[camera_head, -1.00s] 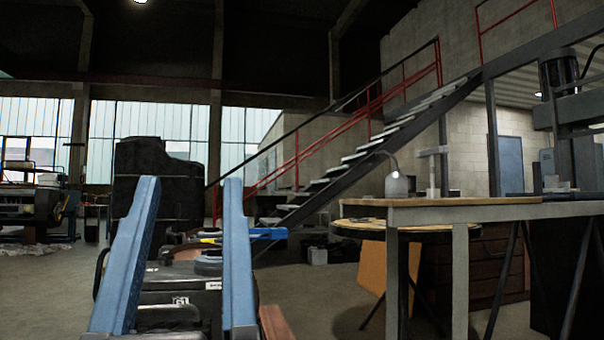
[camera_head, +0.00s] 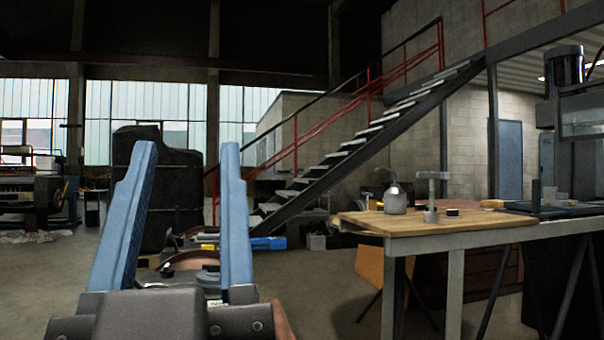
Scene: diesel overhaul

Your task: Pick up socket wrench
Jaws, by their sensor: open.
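My gripper (camera_head: 188,148) is open and empty, its two blue fingers pointing up and away at the left of the head view. I cannot make out a socket wrench for certain. A wooden-topped workbench (camera_head: 405,226) stands at the right. It bears a grey can with a thin spout (camera_head: 395,199), an upright T-shaped metal piece (camera_head: 431,198) and a small dark round piece (camera_head: 452,212). My gripper is to the left of the bench and apart from these. Low, partly hidden parts with a blue piece (camera_head: 268,243) show behind and beside the fingers.
A large black machine block (camera_head: 180,190) stands behind my fingers. A grey machine (camera_head: 585,130) is at the far right. A staircase (camera_head: 365,140) with red rails rises at the back. Open floor (camera_head: 310,290) lies between my gripper and the bench.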

